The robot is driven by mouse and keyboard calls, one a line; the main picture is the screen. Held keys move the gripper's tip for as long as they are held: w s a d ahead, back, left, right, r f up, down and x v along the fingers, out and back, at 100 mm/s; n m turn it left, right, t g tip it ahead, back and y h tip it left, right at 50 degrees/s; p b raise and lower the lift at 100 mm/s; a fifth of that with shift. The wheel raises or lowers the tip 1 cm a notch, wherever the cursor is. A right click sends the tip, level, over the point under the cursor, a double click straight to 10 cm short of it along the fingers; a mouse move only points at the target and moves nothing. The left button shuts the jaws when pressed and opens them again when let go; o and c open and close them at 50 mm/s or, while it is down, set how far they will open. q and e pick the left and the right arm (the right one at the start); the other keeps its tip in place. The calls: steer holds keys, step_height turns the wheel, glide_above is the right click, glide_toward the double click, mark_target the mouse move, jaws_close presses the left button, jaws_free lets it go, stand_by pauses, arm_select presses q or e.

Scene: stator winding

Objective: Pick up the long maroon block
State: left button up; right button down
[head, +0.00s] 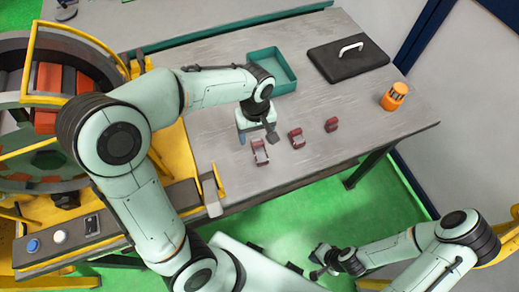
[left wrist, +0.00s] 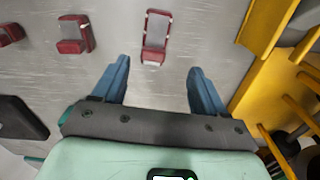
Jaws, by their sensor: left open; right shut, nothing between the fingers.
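The long maroon block (head: 260,152), with a pale middle, lies on the grey table just in front of my left gripper. It also shows in the left wrist view (left wrist: 147,34), ahead of the fingertips and between their lines. My left gripper (left wrist: 158,62) is open and empty, its blue fingers apart above the table; it also shows in the head view (head: 256,139). A medium maroon block (head: 296,138) and a small one (head: 331,125) lie in a row to the right. My right gripper (head: 318,264) is shut and empty, low, off the table's front.
A teal tray (head: 288,86) stands behind the blocks. A black lid-like plate with a white handle (head: 348,63) and an orange cylinder (head: 393,97) are at the right. Yellow framing (left wrist: 262,40) with the stator stands at the left. The table's front right is clear.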

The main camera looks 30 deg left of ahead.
mark_target(259, 145)
arm_select(q)
step_height(259, 145, down, 3)
steer(key=shift+w+f, duration=0.1)
steer(key=f, duration=0.5)
steer(key=shift+w+d, duration=0.2)
steer(key=shift+w, duration=0.1)
jaws_close()
